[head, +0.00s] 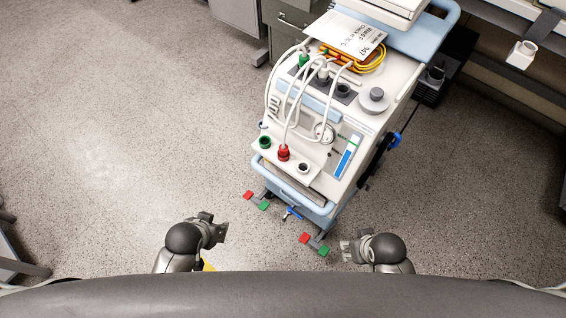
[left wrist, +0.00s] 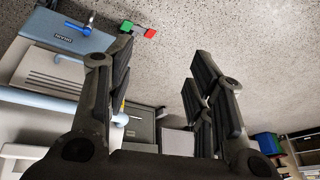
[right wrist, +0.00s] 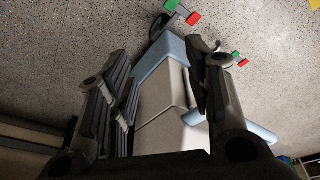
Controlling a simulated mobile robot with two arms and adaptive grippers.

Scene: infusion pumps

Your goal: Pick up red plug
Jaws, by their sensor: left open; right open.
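My right gripper (head: 347,250) is low in front of the cart, to the right. Its fingers (right wrist: 165,85) are open and empty. The red plug is not visible in either wrist view.
A green socket (head: 265,142) and a dark socket (head: 303,167) flank the red plug. White tubes loop above the panel. Red and green foot pedals (head: 305,238) stick out at the cart's base. Speckled floor is free to the left.

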